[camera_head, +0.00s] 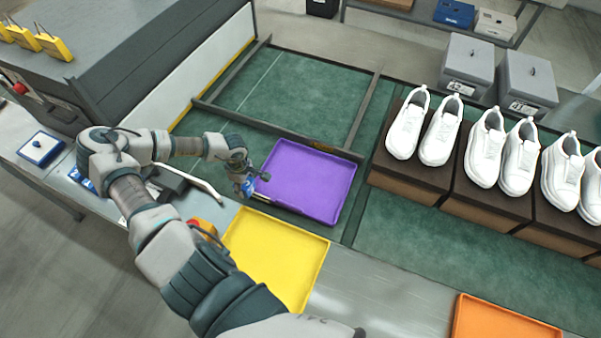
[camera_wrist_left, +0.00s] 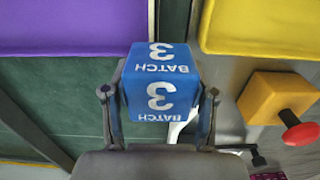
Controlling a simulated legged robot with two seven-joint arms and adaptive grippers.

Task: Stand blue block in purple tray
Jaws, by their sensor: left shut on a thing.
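The blue block (camera_wrist_left: 160,88), marked "BATCH 3" in white, is held between the two fingers of my left gripper (camera_wrist_left: 159,100) in the left wrist view. In the head view my left gripper (camera_head: 252,186) is at the left edge of the purple tray (camera_head: 307,180), with a small blue part of the block (camera_head: 247,187) showing. The purple tray is empty and also shows at the top left of the left wrist view (camera_wrist_left: 60,25). I cannot tell the height of the block above the surface. My right gripper is not in view.
An empty yellow tray (camera_head: 277,258) lies just nearer than the purple one. A yellow box with a red button (camera_wrist_left: 280,105) is beside it. An orange tray (camera_head: 500,318) is at the lower right. White shoes (camera_head: 408,128) stand on brown boxes to the right.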

